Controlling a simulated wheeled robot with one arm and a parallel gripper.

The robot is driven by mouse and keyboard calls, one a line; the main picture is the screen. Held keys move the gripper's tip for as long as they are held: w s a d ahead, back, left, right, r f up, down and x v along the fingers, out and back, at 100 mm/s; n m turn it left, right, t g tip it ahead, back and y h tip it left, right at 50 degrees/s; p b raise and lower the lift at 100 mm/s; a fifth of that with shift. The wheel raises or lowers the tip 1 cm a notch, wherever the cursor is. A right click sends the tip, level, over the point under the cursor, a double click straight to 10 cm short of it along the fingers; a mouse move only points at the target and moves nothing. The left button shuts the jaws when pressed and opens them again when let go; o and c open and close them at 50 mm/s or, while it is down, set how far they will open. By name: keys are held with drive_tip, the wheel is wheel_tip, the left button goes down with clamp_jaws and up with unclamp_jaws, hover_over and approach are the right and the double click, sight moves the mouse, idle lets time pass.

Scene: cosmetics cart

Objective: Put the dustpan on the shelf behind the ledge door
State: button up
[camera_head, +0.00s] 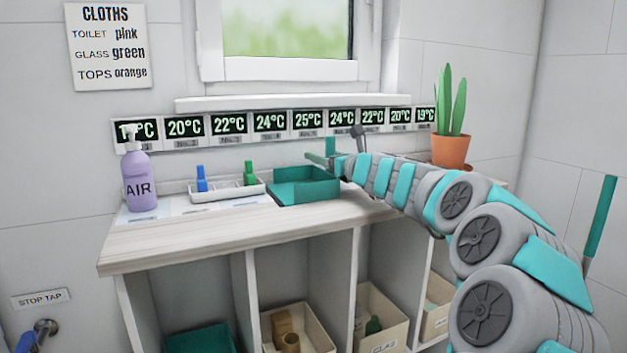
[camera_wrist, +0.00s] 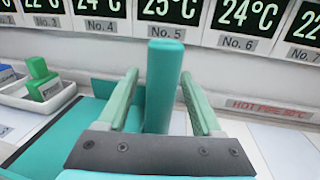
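The dustpan (camera_head: 302,190) is a teal, shallow pan lying on the wooden counter, right of a small white tray. In the wrist view its teal handle (camera_wrist: 163,70) stands upright between my fingers. My gripper (camera_wrist: 159,78) has its two pale green fingers on either side of the handle, with a narrow gap visible on each side. It looks open around the handle. In the head view my gripper (camera_head: 335,158) is small and above the dustpan's right end, partly hidden by my arm. I cannot make out a ledge door in either view.
A purple AIR bottle (camera_head: 139,180) and the white tray (camera_head: 226,190) with blue and green bottles stand to the left. A potted cactus (camera_head: 452,148) is at the right. Temperature displays line the wall behind. Open compartments below hold boxes (camera_head: 322,330).

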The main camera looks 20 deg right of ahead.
clamp_jaws()
idle(0.3)
drive_tip(key=shift+r, duration=0.1)
idle(0.4)
